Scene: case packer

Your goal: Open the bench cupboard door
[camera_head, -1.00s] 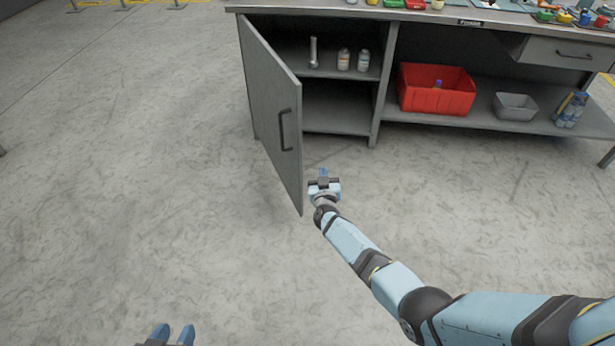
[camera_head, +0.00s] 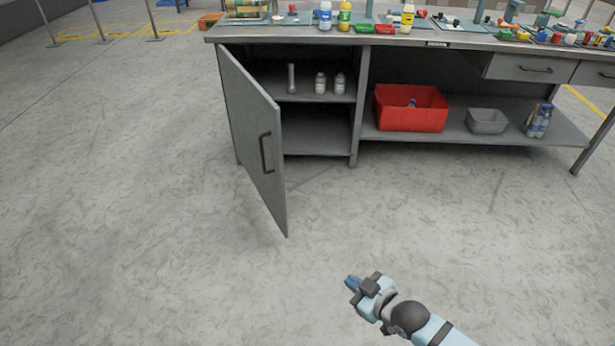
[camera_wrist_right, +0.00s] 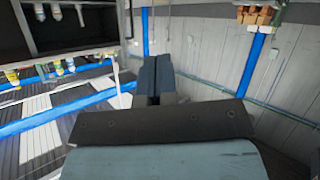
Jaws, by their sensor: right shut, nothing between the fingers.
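The bench cupboard door (camera_head: 251,138) is a grey panel hinged at its left side. It stands swung well out from the cupboard, with a dark bar handle (camera_head: 266,153) near its free edge. The open cupboard (camera_head: 316,131) shows a shelf with a metal cylinder and two small white bottles. My right gripper (camera_head: 352,283) is in front of the bench, to the right of the door and apart from it. Its fingers are together and empty, as the right wrist view (camera_wrist_right: 156,78) also shows. My left gripper is not in view.
The workbench (camera_head: 420,45) carries bottles and small coloured parts on top. A red bin (camera_head: 410,117), a grey bin (camera_head: 487,122) and a bottle pack (camera_head: 538,121) sit on its lower shelf. Open grey floor (camera_head: 150,230) lies in front and to the left.

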